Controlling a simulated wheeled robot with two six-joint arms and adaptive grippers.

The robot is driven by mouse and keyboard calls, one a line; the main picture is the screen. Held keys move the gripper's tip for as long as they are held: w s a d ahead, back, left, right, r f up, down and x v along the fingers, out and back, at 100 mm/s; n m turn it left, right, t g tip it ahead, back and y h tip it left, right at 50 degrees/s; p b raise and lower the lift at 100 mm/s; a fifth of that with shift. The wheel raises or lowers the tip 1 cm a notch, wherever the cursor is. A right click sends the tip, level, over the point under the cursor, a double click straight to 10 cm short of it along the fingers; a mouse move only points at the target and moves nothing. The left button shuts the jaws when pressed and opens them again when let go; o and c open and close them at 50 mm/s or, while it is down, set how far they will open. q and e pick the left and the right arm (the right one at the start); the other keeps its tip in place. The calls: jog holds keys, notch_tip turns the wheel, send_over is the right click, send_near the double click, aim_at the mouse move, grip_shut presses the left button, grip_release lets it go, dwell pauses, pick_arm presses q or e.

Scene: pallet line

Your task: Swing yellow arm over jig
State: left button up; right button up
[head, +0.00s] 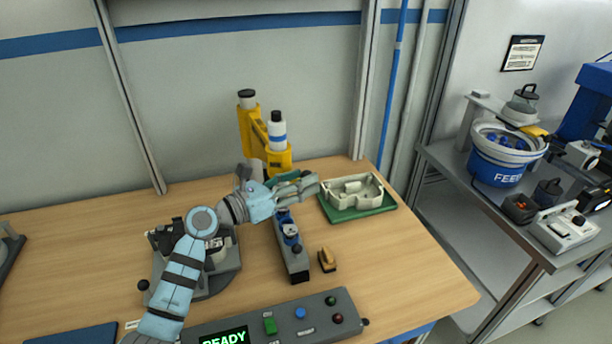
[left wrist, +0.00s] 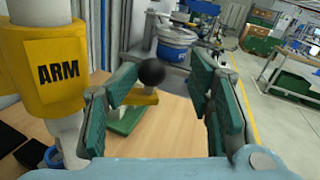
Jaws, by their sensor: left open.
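The yellow arm (head: 252,132) stands upright on a yellow base at the back of the bench, with a white and blue cylinder on it. In the left wrist view its column carries a yellow collar marked ARM (left wrist: 58,72). The jig looks to be the green plate (head: 385,205) holding a pale housing (head: 352,190), right of the yellow arm. My left gripper (head: 308,186) is open, in front of the arm and left of the jig. In the left wrist view a black ball knob (left wrist: 152,72) shows between its fingers (left wrist: 163,88); whether they touch it is unclear.
A grey block with blue parts (head: 292,250) and a small tan and black item (head: 326,260) lie near my left gripper. A control panel reading READY (head: 285,322) is at the front. A blue feeder bowl (head: 497,165) stands on the right-hand table.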

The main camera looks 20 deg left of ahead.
pick_arm(q)
jog(key=w, duration=0.2)
jog(key=w+d+f, duration=0.1)
jog(key=shift+w+f, duration=0.1)
jog(key=shift+w, duration=0.05)
jog(key=shift+w+d, duration=0.15)
jog(key=shift+w, duration=0.05)
jog(key=shift+s+d+r, duration=0.1)
jog(key=shift+s+r, duration=0.1)
jog(key=shift+s, duration=0.2)
jog(key=shift+s+r, duration=0.1)
jog(key=shift+s, duration=0.15)
jog(key=shift+c, duration=1.1)
jog(key=c, duration=0.3)
jog(key=shift+a, duration=0.2)
jog(key=c, duration=0.3)
jog(key=shift+w, duration=0.1)
grip_shut()
pick_arm(e)
jog(key=shift+w+a, duration=0.15)
jog(key=shift+w, duration=0.85)
jog(key=shift+w+f, duration=0.1)
